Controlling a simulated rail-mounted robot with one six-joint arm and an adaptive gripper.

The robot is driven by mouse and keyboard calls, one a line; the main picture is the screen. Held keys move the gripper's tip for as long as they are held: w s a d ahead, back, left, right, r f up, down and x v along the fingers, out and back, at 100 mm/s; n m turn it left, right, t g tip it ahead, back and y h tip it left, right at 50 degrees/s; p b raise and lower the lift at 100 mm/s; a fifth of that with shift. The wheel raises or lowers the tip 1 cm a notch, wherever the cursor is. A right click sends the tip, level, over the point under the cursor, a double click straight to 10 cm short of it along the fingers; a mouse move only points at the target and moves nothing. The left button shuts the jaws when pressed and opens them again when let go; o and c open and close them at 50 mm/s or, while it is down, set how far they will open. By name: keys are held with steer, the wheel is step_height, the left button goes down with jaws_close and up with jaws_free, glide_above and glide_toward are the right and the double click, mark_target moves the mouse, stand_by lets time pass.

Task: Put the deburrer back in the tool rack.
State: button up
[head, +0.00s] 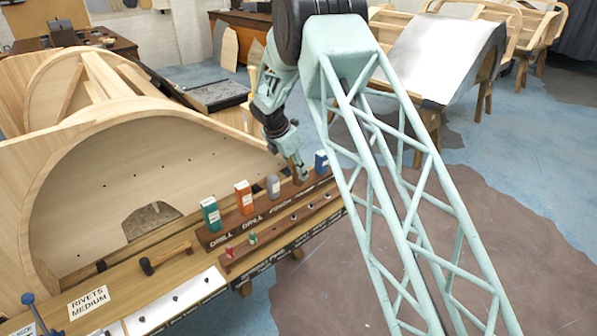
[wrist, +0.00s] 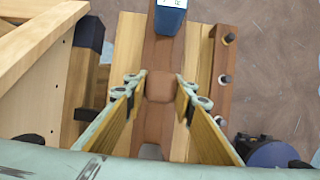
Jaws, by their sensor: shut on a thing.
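The tool rack (head: 243,222) is a long dark-brown wooden bar with printed labels, on the bench's front side. My gripper (head: 301,175) points down at its right part, between the grey tool and the blue tool. In the wrist view, my gripper (wrist: 156,90) has its two fingers on either side of a brown, square-ended piece (wrist: 160,86), which I take to be the deburrer. It is in line with the rack bar (wrist: 153,126). How deep it sits in the rack is hidden.
The rack also holds a teal tool (head: 211,215), an orange tool (head: 244,197), a grey tool (head: 273,186) and a blue tool (head: 321,162). A lower rail (head: 283,226) with small bits runs along its front. A mallet (head: 165,257) lies left; wooden frames stand behind.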

steer(key=shift+f, duration=0.1)
steer(key=o, duration=1)
steer(key=shift+r, duration=0.55)
steer(key=p+v, duration=0.2)
steer(key=v, duration=0.9)
steer(key=shift+s+a+r, duration=0.1)
steer(key=shift+s+r, duration=0.1)
steer(key=shift+r, duration=0.05)
